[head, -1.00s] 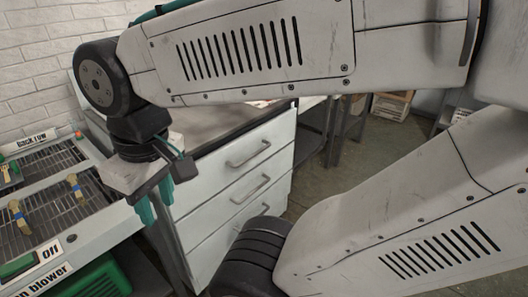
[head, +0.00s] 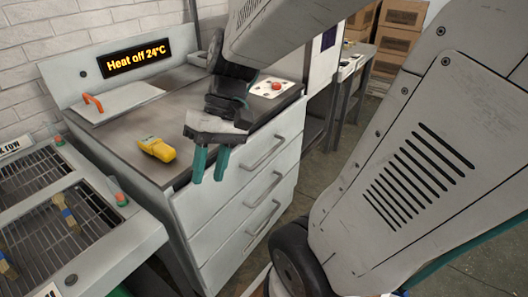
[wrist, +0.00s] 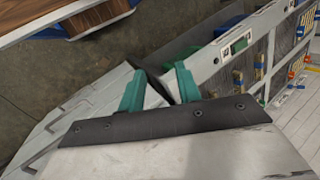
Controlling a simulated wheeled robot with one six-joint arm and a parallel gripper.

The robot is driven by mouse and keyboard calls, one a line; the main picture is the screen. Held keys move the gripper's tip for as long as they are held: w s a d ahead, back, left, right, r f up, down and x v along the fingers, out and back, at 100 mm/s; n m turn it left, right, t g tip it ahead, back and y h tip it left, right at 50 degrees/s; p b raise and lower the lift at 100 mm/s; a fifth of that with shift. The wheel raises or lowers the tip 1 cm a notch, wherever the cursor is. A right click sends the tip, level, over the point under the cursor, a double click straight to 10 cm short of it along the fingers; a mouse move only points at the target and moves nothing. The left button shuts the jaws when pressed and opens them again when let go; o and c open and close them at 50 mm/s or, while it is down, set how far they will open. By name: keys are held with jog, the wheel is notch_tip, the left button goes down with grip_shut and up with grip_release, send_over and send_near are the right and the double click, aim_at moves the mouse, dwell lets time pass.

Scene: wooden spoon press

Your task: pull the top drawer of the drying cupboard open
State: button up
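The drying cupboard (head: 232,225) is a pale cabinet with a dark worktop and three drawers. Its top drawer (head: 290,128) looks shut and has a grey bar handle (head: 264,152). My gripper (head: 210,166) hangs at the cupboard's front top edge, left of that handle and apart from it. Its two teal fingers point down, spread with a gap between them, and hold nothing. In the wrist view the fingers (wrist: 158,88) are also apart, with a dark edge showing between them. Drawer handles (wrist: 84,101) show at the left of that view; I cannot tell which is the top one.
On the worktop are a yellow device (head: 157,149), a plate with an orange handle (head: 93,102) and a white panel with a red button (head: 276,86). A display (head: 136,59) reads "Heat off 24°C". Mesh drying racks (head: 45,212) stand at left.

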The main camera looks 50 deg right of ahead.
jog(key=w+d+f+m+t+y, duration=0.3)
jog(key=w+d+f+y, duration=0.15)
jog(key=w+d, duration=0.2)
jog(key=m+t+h, duration=0.3)
jog(key=m+t, duration=0.5)
jog(key=t, duration=0.3)
send_over(268, 154)
jog(key=s+a, duration=0.2)
jog(key=a, duration=0.7)
notch_tip(268, 154, down, 11)
jog(key=s+d+f+m+t+h, duration=0.2)
jog(key=s+d+f+m+h, duration=0.35)
jog(key=d+f, duration=0.4)
jog(key=shift+n, duration=0.45)
jog(key=x, duration=0.5)
jog(key=r+x, duration=0.1)
jog(key=x, duration=0.2)
jog(key=shift+w+d+r, duration=0.1)
jog(key=shift+w+d, duration=0.05)
jog(key=shift+d, duration=0.3)
grip_shut()
